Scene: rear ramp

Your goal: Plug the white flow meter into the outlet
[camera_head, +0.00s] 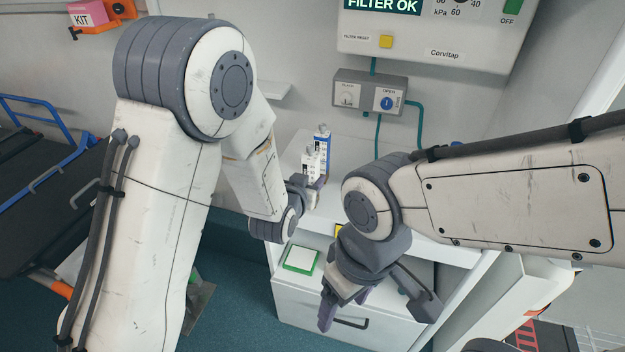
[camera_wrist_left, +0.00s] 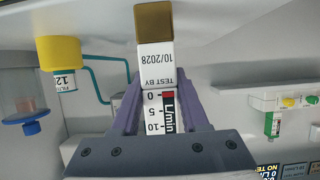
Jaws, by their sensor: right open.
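The white flow meter (camera_head: 311,160) stands upright at my left gripper (camera_head: 309,184) above the white counter. In the left wrist view, its L/min scale (camera_wrist_left: 160,112), white "TEST BY 10/2028" block and brass end lie between the purple fingers of that gripper (camera_wrist_left: 156,80), which appear closed against its sides. My right gripper (camera_head: 344,306) is open and empty, pointing down in front of the drawer unit. A white wall rail (camera_wrist_left: 270,101) carries a yellow and a green round fitting at the right of the wrist view. I cannot tell which is the outlet.
A blue-and-white bottle-like item (camera_head: 322,137) stands behind the flow meter. A grey valve panel (camera_head: 370,92) with teal hoses is on the wall, below the filter unit (camera_head: 440,45). A yellow-capped item (camera_wrist_left: 60,66) shows in the wrist view. A green-framed pad (camera_head: 300,259) lies lower down.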

